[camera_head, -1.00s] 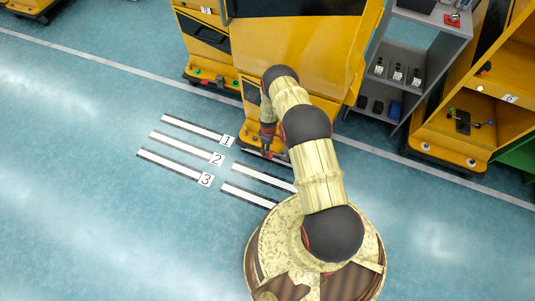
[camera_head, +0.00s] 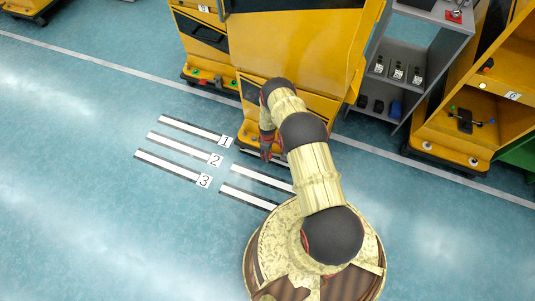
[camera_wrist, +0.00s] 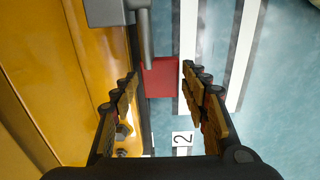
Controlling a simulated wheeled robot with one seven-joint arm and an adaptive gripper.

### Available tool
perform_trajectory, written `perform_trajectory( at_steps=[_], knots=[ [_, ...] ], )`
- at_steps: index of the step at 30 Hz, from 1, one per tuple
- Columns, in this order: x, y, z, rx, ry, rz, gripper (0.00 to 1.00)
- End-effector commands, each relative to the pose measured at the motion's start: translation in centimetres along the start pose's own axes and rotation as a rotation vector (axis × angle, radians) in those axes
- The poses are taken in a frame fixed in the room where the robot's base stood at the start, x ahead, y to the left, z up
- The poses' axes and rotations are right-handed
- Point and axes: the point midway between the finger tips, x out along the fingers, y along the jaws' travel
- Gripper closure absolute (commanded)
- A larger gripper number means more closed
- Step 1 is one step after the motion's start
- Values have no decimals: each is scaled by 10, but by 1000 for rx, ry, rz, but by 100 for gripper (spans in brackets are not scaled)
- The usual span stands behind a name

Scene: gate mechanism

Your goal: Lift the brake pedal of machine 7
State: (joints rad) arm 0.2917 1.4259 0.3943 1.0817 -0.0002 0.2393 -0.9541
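A flat red pedal (camera_wrist: 161,78) with a grey rod (camera_wrist: 145,45) shows in the wrist view, low beside the yellow machine (camera_wrist: 90,50). My gripper (camera_wrist: 160,76) is open, with one finger on the machine side and one over the floor stripes. The pedal appears between the fingertips; I cannot tell its depth or whether they touch. In the head view the yellow machine (camera_head: 295,50) stands behind my arm, and my gripper (camera_head: 267,152) is low at its front base. The pedal cannot be made out there. No number 7 is readable.
White floor stripes (camera_head: 180,147) with number tags 1, 2 and 3 lie left of my arm. A grey shelf (camera_head: 425,50) and another yellow machine (camera_head: 470,125) with a tag like 6 stand at the right. The blue floor at left is free.

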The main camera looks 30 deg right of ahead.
Motion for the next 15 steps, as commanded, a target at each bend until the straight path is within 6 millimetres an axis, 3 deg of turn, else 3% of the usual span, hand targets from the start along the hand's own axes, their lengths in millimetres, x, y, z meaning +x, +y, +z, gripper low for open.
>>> perform_trajectory(
  at_steps=[15],
  knots=[
    [0,0,0,0,0,0,86]
  ],
)
